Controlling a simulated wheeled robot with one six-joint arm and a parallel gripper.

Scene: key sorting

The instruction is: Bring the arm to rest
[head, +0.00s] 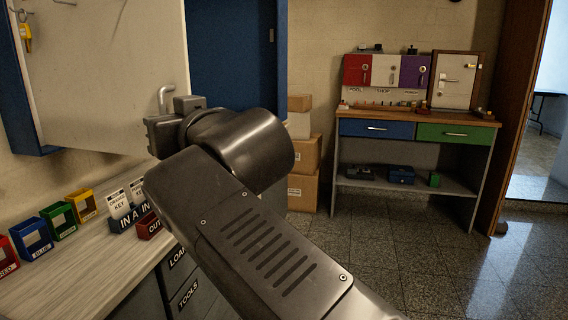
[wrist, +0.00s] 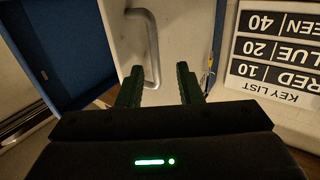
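My arm (head: 250,235) reaches from the lower right across the middle of the head view. My gripper (head: 160,132) is at its far end, in front of a pale cabinet door (head: 95,75) with a metal bar handle (head: 166,94). In the wrist view, my gripper's (wrist: 160,82) two dark green fingers stand apart with a gap between them. The handle (wrist: 154,45) shows beyond the fingers, nearer the left one. I see nothing held. I cannot tell how close the fingers are to the handle.
A counter (head: 95,260) at left holds coloured key bins and a card tray (head: 125,222). A blue door (head: 232,60) and stacked boxes (head: 303,155) stand behind. A workbench (head: 415,118) is at right. The floor (head: 400,245) before it is clear. A key list (wrist: 278,50) shows in the wrist view.

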